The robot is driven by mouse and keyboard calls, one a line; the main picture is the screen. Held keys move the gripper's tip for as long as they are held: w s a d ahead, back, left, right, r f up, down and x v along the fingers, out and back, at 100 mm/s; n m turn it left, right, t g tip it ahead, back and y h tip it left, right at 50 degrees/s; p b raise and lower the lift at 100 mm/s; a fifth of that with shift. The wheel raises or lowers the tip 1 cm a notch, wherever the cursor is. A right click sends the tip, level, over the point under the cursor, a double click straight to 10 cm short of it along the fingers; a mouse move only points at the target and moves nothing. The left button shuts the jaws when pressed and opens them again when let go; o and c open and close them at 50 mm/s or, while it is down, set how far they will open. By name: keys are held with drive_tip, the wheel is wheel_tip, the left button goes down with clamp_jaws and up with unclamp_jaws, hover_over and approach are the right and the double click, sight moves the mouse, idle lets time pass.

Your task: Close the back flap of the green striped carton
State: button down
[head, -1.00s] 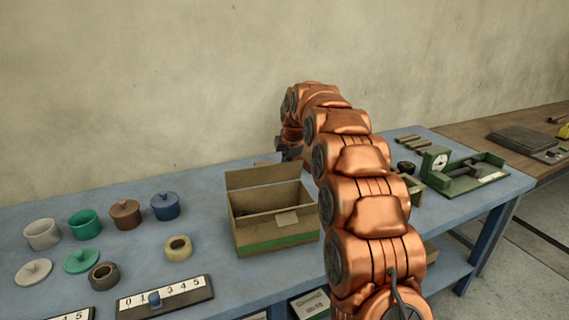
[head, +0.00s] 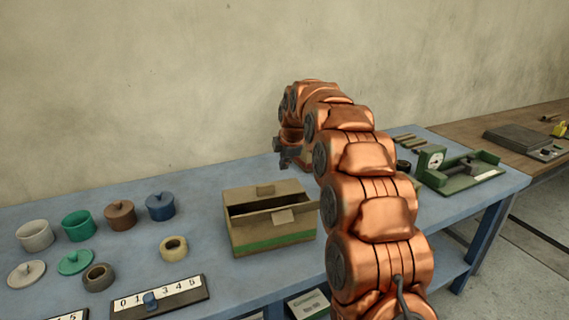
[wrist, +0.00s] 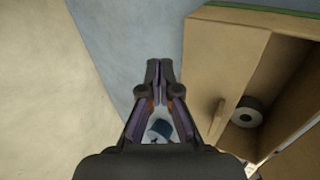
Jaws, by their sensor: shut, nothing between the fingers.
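The green striped carton (head: 268,236) stands on the blue table, with a green band low on its front. Another tab (head: 283,216) sits at the front rim. In the wrist view the carton (wrist: 225,50) is at the right, with a pale roll (wrist: 247,112) visible inside it. My gripper (head: 288,163) is shut and empty, behind and right of the carton in the head view. Its fingers (wrist: 160,68) meet beside the carton in the wrist view.
Lidded pots, including a blue one (head: 160,207), and a tape-like ring (head: 173,248) lie to the left. A number board (head: 160,297) is at the front edge. A green dial device (head: 455,170) stands to the right. The wall is close behind.

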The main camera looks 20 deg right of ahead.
drive_tip(key=shift+r, duration=0.15)
wheel_tip(320, 180, up, 9)
drive_tip(key=p, duration=0.4)
idle(0.7)
drive_tip(key=s+a+m+g+p, duration=0.2)
drive_tip(key=s+a+m, duration=0.2)
drive_tip(key=s, duration=0.9)
drive_tip(key=s+a+m+g+p, duration=0.1)
drive_tip(key=s+a+m+g, duration=0.2)
drive_tip(key=s, duration=0.9)
drive_tip(key=s+f+m+g+p, duration=0.1)
drive_tip(key=s+f+m, duration=0.1)
drive_tip(key=s, duration=0.8)
drive_tip(key=s+a+f+m, duration=0.1)
drive_tip(key=s+f+m, duration=0.2)
drive_tip(key=s, duration=0.7)
drive_tip(key=s+f+m+g+p, duration=0.1)
drive_tip(key=s+f+m, duration=0.1)
drive_tip(key=s+m, duration=0.4)
drive_tip(key=s, duration=0.5)
drive_tip(key=shift+a+f+g+p, duration=0.2)
drive_tip(key=shift+f+g+p, duration=0.1)
drive_tip(key=shift+f+p, duration=0.05)
